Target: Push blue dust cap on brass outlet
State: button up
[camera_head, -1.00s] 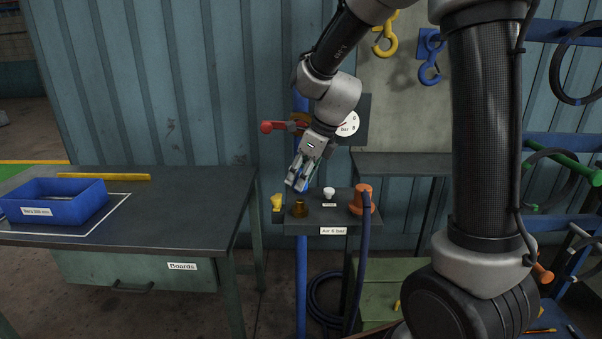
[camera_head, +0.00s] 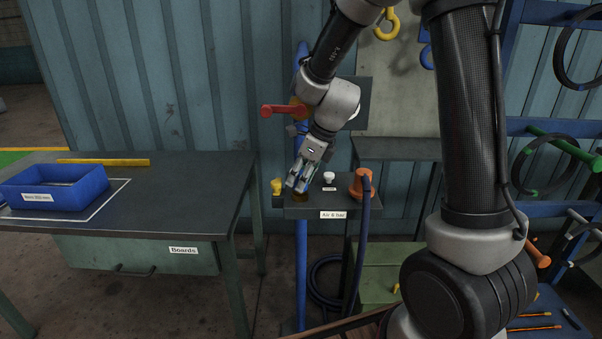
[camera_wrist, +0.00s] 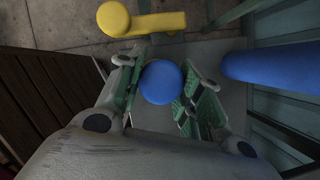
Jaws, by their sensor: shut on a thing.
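My gripper (camera_head: 298,184) is shut on the blue dust cap, low over the small grey shelf (camera_head: 330,209). In the wrist view the round blue dust cap (camera_wrist: 161,83) sits between the green-padded fingers of my gripper (camera_wrist: 160,95). The brass outlet (camera_head: 299,196) is mostly hidden behind and under the fingertips at the shelf's left end. The cap appears above or at the outlet; whether they touch cannot be told. In the wrist view the cap covers the outlet.
A yellow handle (camera_head: 276,186) stands left of the outlet, and a white knob (camera_head: 329,177) and an orange fitting with hose (camera_head: 362,184) stand to the right. A blue vertical pipe (camera_wrist: 270,66) runs close by. A red lever (camera_head: 283,110) is above. The bench (camera_head: 150,200) is at left.

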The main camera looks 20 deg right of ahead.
jog(key=shift+f, duration=0.55)
dwell(0.4)
jog(key=o, duration=0.9)
jog(key=shift+o, duration=0.2)
jog(key=v, duration=1.2)
jog(key=s+d+r+n+h, duration=0.1)
jog(key=s+d+n, duration=0.4)
jog(key=s+n, duration=0.6)
jog(key=s+d+r+n+t+h, duration=0.1)
jog(key=s+d+r+n, duration=0.3)
jog(key=s+n, duration=0.8)
jog(key=d+n+h, duration=0.1)
jog(key=d+n, duration=0.1)
jog(key=n, duration=0.1)
jog(key=shift+s+t+h, duration=0.25)
jog(key=shift+t+h, duration=0.05)
